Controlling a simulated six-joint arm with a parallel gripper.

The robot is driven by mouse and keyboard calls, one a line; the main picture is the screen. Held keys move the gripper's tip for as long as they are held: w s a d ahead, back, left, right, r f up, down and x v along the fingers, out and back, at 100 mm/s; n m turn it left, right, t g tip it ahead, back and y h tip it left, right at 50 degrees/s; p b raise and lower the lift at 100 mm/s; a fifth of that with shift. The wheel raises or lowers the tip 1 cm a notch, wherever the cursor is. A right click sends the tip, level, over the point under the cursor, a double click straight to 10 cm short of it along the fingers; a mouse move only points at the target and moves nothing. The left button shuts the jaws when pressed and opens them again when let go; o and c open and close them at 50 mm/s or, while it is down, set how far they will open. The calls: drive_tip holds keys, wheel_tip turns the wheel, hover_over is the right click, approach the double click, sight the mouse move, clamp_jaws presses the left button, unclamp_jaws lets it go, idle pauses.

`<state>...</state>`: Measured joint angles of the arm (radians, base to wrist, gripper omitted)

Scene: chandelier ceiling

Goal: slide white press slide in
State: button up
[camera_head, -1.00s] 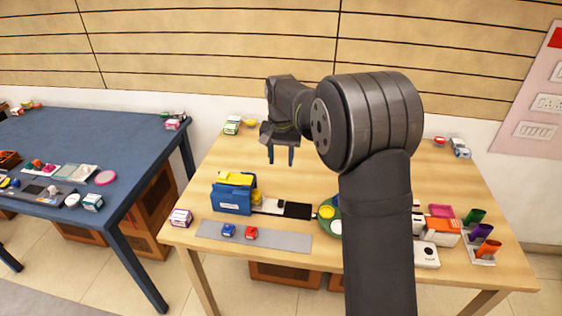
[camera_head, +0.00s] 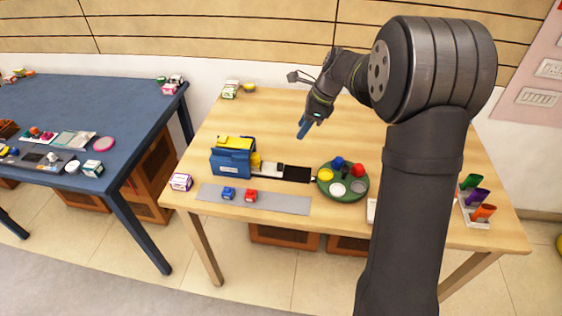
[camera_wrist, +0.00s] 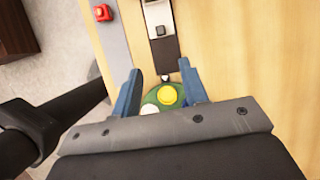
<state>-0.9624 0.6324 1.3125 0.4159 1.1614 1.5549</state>
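The press (camera_head: 232,158) is a blue box with a yellow top at the left of the wooden table. A black plate (camera_head: 298,174) continues the slide to the right and ends in a small pale knob, which shows in the wrist view (camera_wrist: 165,76). My gripper (camera_head: 303,128) is above the table, behind the black plate. In the wrist view its blue fingers (camera_wrist: 160,88) are apart and empty, with the knob seen between them.
A round green tray (camera_head: 343,194) with coloured pieces sits just right of the knob. A grey strip (camera_head: 282,204) with a blue and a red toy lies in front. My arm hides part of the table's right side. The table behind the press is mostly clear.

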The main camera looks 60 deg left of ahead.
sight(279, 164)
drive_tip(key=x, duration=1.7)
drive_tip(key=shift+f, duration=0.2)
drive_tip(key=shift+s+a, duration=0.1)
clamp_jaws()
